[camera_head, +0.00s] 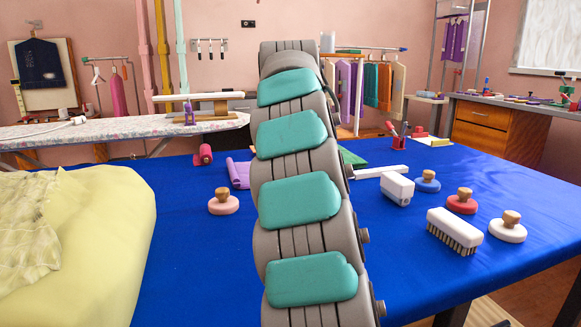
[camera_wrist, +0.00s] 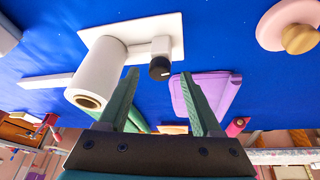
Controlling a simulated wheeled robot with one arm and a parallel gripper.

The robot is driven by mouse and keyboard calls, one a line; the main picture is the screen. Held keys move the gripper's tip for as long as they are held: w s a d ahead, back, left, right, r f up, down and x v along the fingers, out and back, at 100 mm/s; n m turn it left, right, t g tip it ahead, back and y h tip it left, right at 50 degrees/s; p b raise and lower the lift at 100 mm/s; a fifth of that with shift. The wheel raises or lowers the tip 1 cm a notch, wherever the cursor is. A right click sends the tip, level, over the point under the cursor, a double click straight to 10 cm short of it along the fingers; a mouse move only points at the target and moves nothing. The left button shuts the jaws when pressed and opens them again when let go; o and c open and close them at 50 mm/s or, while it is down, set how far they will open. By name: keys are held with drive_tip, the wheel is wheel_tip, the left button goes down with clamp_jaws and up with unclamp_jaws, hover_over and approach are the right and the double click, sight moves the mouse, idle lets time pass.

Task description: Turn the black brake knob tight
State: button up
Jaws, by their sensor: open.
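The black brake knob (camera_wrist: 160,68) is a small dark cylinder on a white block (camera_wrist: 161,46), beside a large white roll (camera_wrist: 97,73) on a white base plate (camera_wrist: 150,28). All of these show in the wrist view; in the head view my arm hides them. My gripper (camera_wrist: 159,75) is open. Its two green fingers point toward the knob, which appears between the fingertips, with a visible gap on both sides. I cannot tell how far the tips are from it in depth.
On the blue table (camera_head: 400,250) a pink-based stamp (camera_head: 223,204) lies left of my arm. A white box (camera_head: 397,188), a white brush (camera_head: 454,230) and several wooden-knobbed stamps lie to the right. A purple folded piece (camera_wrist: 212,93) is close to my right finger in the wrist view.

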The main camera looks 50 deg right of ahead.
drive_tip(key=shift+w+d+f, duration=0.15)
drive_tip(key=shift+f, duration=0.35)
drive_tip(key=shift+c, duration=0.2)
clamp_jaws()
